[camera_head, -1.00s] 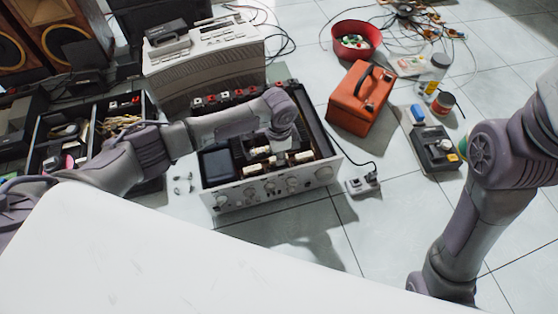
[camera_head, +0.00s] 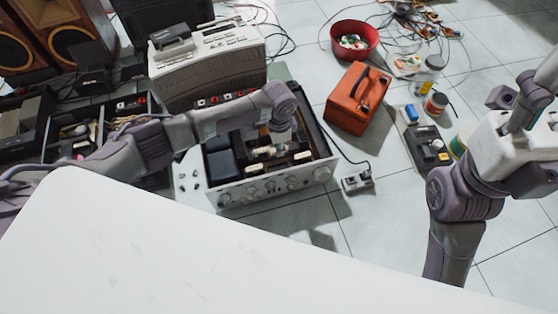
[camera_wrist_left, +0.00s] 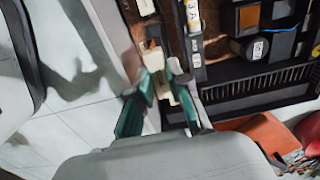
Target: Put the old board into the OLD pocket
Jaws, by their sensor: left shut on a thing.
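The open hifi amplifier (camera_head: 272,188) stands on the floor with its lid off and its boards and parts showing. My left gripper (camera_wrist_left: 160,88) reaches down into it near the front panel. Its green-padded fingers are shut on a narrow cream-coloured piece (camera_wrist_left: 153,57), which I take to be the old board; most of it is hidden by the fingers. The piece is still within the amplifier's outline, and I cannot tell whether it is seated or loose. I cannot make out the OLD pocket. My right arm is at the right of the head view, its gripper out of sight.
An orange case (camera_head: 357,98), a red bowl (camera_head: 355,40) and a dark tool with a yellow part (camera_head: 427,147) lie to the right. A power strip (camera_head: 357,181) is beside the amplifier. A pale machine (camera_head: 208,68) stands behind it. A divided black box (camera_head: 97,124) is left.

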